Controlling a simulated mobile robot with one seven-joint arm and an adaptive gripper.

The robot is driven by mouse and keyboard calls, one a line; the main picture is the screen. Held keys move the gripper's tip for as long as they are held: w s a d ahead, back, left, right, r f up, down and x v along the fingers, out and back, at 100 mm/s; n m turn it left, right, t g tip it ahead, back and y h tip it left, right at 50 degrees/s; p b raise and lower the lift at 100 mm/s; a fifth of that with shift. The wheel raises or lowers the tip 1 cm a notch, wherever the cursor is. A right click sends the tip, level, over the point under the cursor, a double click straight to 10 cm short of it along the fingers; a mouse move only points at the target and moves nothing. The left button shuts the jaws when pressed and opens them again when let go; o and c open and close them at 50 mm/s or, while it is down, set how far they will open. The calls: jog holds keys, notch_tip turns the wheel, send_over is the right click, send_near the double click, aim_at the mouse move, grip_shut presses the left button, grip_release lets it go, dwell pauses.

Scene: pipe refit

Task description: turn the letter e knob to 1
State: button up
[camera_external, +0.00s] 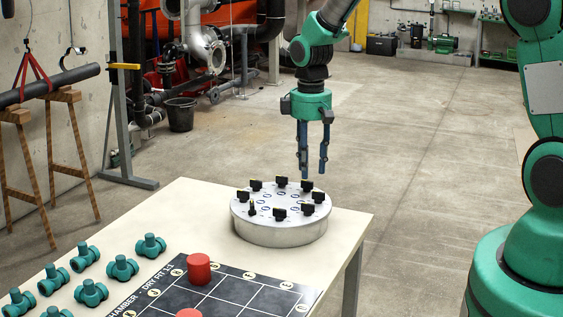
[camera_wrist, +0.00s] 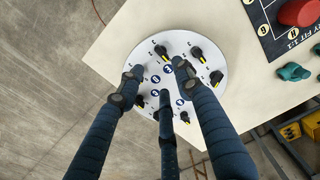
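A round white dial plate (camera_external: 279,228) stands on the table with several black knobs in a ring on its top, one of them a front knob (camera_external: 279,214). In the wrist view the plate (camera_wrist: 219,62) shows black knobs with yellow pointer marks, such as the upper right knob (camera_wrist: 197,54), and blue letter discs (camera_wrist: 167,70). The letters are too small to read surely, so I cannot tell which knob is e. My gripper (camera_external: 313,172) points down above the plate's right back side, its blue fingers apart and empty. The fingers hide some knobs in the wrist view.
The pale table (camera_external: 350,222) also bears a black grid board (camera_external: 240,290), red cylinders (camera_external: 198,269) and several green pipe fittings (camera_external: 122,268) at the left. The space around the plate's back and right is free.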

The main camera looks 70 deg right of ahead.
aim_at(308, 209)
notch_tip(308, 209, down, 10)
jog(key=shift+f+b, duration=0.1)
jog(key=shift+b, duration=0.3)
grip_shut()
